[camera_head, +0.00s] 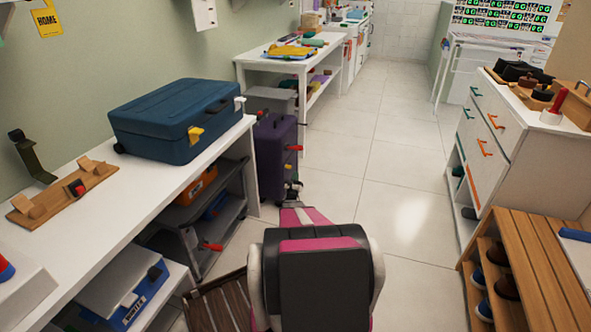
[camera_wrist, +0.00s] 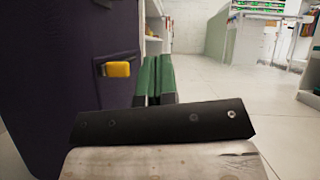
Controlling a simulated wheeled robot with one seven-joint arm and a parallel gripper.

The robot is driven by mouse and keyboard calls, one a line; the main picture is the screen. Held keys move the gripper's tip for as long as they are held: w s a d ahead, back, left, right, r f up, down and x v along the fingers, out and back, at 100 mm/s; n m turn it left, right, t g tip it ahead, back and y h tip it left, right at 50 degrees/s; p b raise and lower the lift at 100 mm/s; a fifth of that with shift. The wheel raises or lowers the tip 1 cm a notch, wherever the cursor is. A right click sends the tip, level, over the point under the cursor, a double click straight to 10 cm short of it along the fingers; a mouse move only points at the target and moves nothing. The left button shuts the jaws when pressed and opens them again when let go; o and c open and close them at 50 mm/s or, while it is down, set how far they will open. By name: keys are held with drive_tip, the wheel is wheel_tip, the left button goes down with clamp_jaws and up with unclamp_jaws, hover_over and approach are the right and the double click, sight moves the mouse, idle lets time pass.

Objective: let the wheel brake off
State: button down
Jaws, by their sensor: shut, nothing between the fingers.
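A dark purple suitcase (camera_head: 274,158) stands upright on the floor by the end of the left bench, with red tabs (camera_head: 295,148) on its right side. In the wrist view the purple suitcase (camera_wrist: 65,75) fills the left, with a yellow tab (camera_wrist: 118,69) in a slot. My gripper (camera_wrist: 157,80) shows two green fingers together, shut and empty, pointing forward just right of the suitcase. In the head view my arm reaches toward the suitcase's lower right; the fingertips are hard to make out. I cannot tell which part is the wheel brake; the suitcase's wheels are not clear.
A grey cart (camera_head: 243,172) with a red lever (camera_head: 212,246) stands under the left bench (camera_head: 80,238). A blue case (camera_head: 170,125) lies on the bench. A wooden slatted piece (camera_head: 222,305) is close left of my arm. White drawers (camera_head: 497,135) and a shoe bench (camera_head: 540,262) stand right; the tiled aisle is clear.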

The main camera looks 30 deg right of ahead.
sight(295, 148)
drive_tip(key=w+d+r, duration=0.5)
drive_tip(key=w+r, duration=0.1)
drive_tip(key=r, duration=0.2)
drive_tip(key=shift+w+r, duration=0.15)
drive_tip(key=shift+r, duration=0.15)
